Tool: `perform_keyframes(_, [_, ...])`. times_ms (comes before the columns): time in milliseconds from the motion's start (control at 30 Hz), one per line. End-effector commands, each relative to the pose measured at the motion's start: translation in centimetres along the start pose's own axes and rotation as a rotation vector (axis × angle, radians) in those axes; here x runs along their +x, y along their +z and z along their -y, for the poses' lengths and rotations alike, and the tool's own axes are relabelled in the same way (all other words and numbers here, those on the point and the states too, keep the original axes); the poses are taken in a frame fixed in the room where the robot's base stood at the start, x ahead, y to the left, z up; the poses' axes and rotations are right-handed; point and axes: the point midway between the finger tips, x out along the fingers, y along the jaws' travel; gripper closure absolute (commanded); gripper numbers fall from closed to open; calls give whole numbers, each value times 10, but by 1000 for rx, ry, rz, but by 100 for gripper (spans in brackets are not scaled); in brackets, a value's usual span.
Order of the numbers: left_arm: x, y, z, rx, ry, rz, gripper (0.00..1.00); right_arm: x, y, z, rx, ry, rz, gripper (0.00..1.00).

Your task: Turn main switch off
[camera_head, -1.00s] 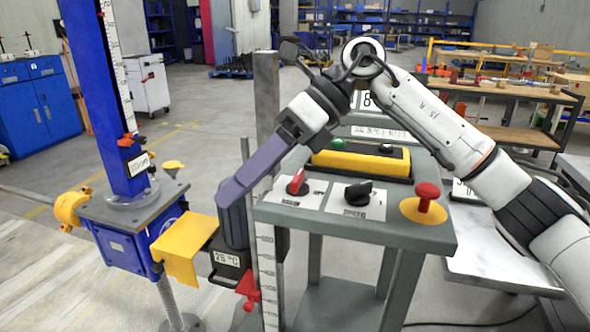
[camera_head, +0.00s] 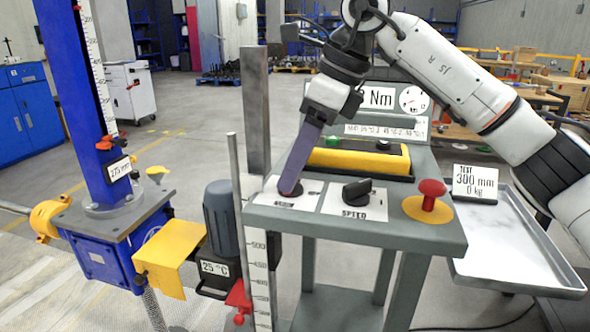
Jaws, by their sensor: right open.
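My right gripper (camera_head: 291,188) comes down from above onto the left part of the grey control console. Its long purple finger covers the main switch (camera_head: 284,193), of which only a bit of the dark round base shows. The switch's red handle is hidden, so its setting cannot be told. The gripper is open, though the gap between the fingers is hard to see from here. Whether it touches the switch cannot be told. The black speed knob (camera_head: 357,191) is to the right. My left gripper is not in view.
A red mushroom button (camera_head: 431,194) on a yellow disc sits at the console's right. A yellow box (camera_head: 360,161) lies behind the switches. A blue screw jack (camera_head: 112,240) with a grey motor (camera_head: 223,218) stands left. A metal tray (camera_head: 515,240) is at right.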

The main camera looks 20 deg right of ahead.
Motion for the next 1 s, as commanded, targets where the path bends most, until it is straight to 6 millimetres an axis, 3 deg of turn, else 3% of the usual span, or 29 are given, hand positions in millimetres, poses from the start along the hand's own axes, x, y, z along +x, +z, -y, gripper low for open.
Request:
perform_keyframes(133, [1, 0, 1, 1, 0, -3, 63, 12, 0, 0, 0, 1, 1, 38])
perform_keyframes(433, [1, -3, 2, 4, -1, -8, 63, 13, 0, 0, -1, 1, 2, 38])
perform_keyframes(700, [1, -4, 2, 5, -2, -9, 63, 13, 1, 0, -1, 1, 2, 79])
perform_keyframes(1000, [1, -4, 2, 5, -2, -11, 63, 13, 1, -1, 36, -16, 2, 79])
